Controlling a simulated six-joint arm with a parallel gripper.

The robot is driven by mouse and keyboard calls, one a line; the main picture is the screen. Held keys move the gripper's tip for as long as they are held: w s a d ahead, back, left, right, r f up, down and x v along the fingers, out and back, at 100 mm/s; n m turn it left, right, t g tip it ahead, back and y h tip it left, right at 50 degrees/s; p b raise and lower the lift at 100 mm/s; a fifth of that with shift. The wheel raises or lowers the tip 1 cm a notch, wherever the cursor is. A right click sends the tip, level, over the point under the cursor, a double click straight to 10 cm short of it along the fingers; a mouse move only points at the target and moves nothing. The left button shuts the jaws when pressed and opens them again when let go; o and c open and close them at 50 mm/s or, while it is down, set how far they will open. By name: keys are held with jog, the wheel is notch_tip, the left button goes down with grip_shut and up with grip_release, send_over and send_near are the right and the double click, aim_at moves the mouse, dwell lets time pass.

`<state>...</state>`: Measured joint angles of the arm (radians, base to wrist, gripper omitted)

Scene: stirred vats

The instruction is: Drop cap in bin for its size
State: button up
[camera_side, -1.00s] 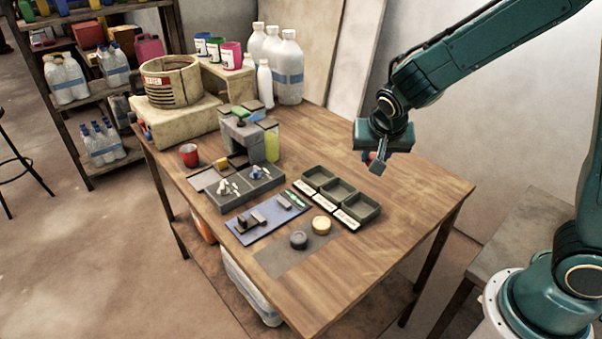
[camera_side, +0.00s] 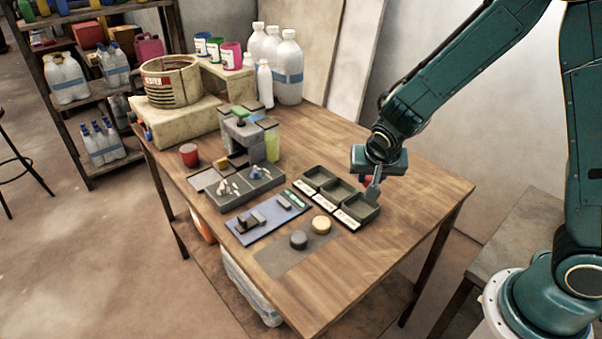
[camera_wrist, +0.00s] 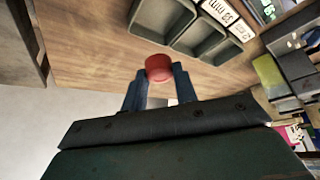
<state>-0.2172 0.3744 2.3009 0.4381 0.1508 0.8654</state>
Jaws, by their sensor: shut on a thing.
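A red cap (camera_wrist: 158,68) is held between the fingertips of my gripper (camera_wrist: 158,76) in the wrist view. Three dark green open bins stand in a row: a far one (camera_side: 319,177), a middle one (camera_side: 338,189) and a near one (camera_side: 360,207). Each has a white label on its front; the writing is too small to read surely. The bins look empty. In the wrist view an end bin (camera_wrist: 160,18) lies just beyond the cap.
A dark cap (camera_side: 298,240) and a tan cap (camera_side: 321,225) sit on a grey mat (camera_side: 280,262). A blue mat (camera_side: 262,228) with small parts and a grey vat block (camera_side: 240,192) lie left of the bins. The table's right side is clear.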

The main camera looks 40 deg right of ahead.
jog(key=shift+f, duration=0.15)
jog(key=o, duration=1.1)
jog(key=shift+c, duration=0.2)
jog(key=v, duration=1.4)
jog(key=shift+f, duration=0.1)
jog(key=s+d+r+n+y, duration=0.1)
jog(key=s+r+n+y, duration=0.1)
jog(key=s, duration=0.6)
jog(key=s+d+r+n+t+y, duration=0.1)
jog(key=s+r+n+y, duration=0.1)
jog(key=s+r+n, duration=0.3)
jog(key=s+n, duration=0.2)
jog(key=s, duration=0.1)
jog(key=shift+s+d, duration=0.15)
jog(key=shift+s, duration=0.2)
